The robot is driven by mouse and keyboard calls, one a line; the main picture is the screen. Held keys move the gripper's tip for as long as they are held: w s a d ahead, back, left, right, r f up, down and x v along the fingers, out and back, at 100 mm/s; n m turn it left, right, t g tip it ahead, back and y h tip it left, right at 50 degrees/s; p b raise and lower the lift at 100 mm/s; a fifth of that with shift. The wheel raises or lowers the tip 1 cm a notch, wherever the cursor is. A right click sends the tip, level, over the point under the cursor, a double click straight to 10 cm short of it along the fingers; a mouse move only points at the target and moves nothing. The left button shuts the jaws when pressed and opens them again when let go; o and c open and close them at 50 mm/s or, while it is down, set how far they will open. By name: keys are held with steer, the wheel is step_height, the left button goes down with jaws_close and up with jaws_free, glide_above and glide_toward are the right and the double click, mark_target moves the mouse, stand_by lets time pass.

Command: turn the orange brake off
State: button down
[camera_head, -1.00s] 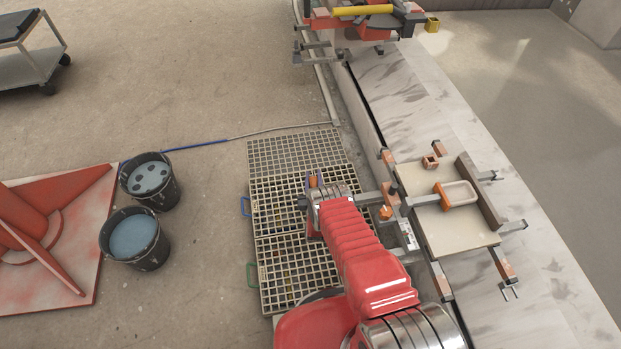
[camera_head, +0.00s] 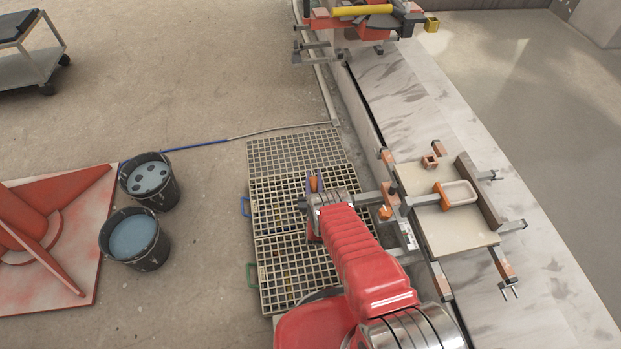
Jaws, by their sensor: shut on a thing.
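My gripper (camera_head: 317,180) is in the middle of the picture, over the pale floor grating, at the far end of my red arm.
The carousel arm with a pale board (camera_head: 440,232) stands right of my arm, with an orange knob (camera_head: 385,212) near my wrist. Two black buckets (camera_head: 150,181) (camera_head: 134,240) stand left of the grating (camera_head: 275,215). The floor beyond is mostly clear.

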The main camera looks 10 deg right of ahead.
steer(key=shift+s+a+r+t, duration=0.1)
steer(key=shift+s+r+t, duration=0.55)
steer(key=shift+r+t, duration=0.1)
steer(key=c, duration=1.4)
jaws_free()
steer(key=shift+c, duration=0.2)
steer(key=shift+s, duration=0.1)
steer(key=v, duration=1.2)
steer(key=shift+f, duration=0.1)
steer(key=shift+c, duration=0.2)
